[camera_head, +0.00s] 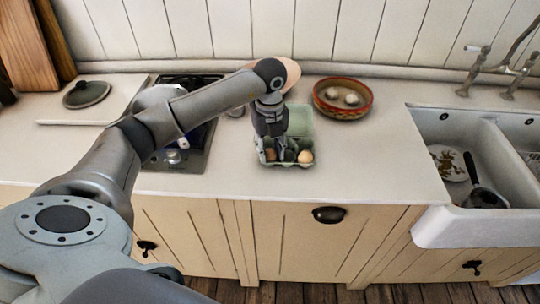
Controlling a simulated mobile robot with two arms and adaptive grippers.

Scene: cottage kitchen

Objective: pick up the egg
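A green egg carton (297,118) stands open on the white counter, its lid raised at the back. A brown egg (305,157) sits in the front right cup. A second egg (270,154) shows in the front left cup. My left gripper (283,152) points down into the carton, between the two eggs. Its fingers are small and partly lost against the carton, so whether they are open, shut or touching an egg is not clear. My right gripper is out of view.
A patterned bowl (326,106) with white items stands right of the carton. A sink (432,130) with a plate and a pan is at the right. A stove (197,150) lies left, partly behind my arm. The counter between carton and sink is clear.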

